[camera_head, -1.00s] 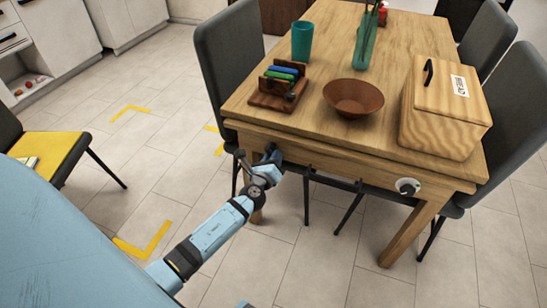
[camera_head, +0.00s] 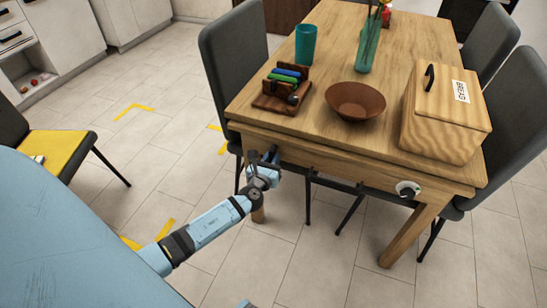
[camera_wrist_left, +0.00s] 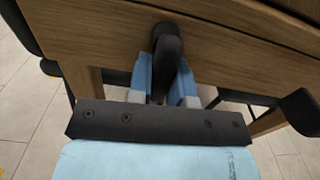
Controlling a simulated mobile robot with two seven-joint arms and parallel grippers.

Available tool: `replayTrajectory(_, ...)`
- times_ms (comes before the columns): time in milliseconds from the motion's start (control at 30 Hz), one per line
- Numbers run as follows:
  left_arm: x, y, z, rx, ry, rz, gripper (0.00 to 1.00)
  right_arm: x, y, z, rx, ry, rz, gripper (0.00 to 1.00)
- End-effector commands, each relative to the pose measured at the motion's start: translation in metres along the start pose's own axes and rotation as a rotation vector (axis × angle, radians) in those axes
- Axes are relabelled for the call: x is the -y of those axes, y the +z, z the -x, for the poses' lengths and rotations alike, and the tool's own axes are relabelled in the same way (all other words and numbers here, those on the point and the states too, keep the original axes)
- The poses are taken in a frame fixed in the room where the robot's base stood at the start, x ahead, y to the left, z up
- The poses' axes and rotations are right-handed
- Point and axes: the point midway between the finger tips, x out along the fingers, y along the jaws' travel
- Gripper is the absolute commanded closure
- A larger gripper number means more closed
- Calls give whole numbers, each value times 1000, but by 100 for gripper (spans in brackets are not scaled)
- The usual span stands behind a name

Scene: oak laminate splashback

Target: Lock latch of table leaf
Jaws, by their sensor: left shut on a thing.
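The wooden table (camera_head: 330,152) has a front apron under its top edge. My left gripper (camera_head: 270,157) is at the left part of this apron. In the left wrist view its two blue fingers (camera_wrist_left: 167,82) are shut around a dark, rounded latch handle (camera_wrist_left: 167,45) against the wood. The handle's base is partly hidden, so I cannot tell its lock position. A round white fitting with a dark knob (camera_head: 407,189) sits at the apron's right end, apart from my gripper. My right gripper is out of view.
A bread box (camera_head: 440,125), brown bowl (camera_head: 355,101), teal cup (camera_head: 305,45), teal vase (camera_head: 368,50) and wooden holder (camera_head: 277,100) stand on the table. Grey chairs (camera_head: 233,60) flank it. A yellow-seated chair (camera_head: 58,150) stands left.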

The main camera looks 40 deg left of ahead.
Motion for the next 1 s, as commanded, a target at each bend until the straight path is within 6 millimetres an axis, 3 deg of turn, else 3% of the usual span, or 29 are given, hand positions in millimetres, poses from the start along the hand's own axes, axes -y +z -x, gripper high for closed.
replayTrajectory(667, -2, 0, 0, -1, 0, -75, 100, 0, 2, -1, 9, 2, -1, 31)
replayTrajectory(700, -2, 0, 0, -1, 0, -75, 74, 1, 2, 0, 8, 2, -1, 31)
replayTrajectory(800, -2, 0, 0, -1, 0, -74, 55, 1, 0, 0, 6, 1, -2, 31)
replayTrajectory(1000, -2, 0, 0, 0, 0, -73, 55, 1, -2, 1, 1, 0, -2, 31)
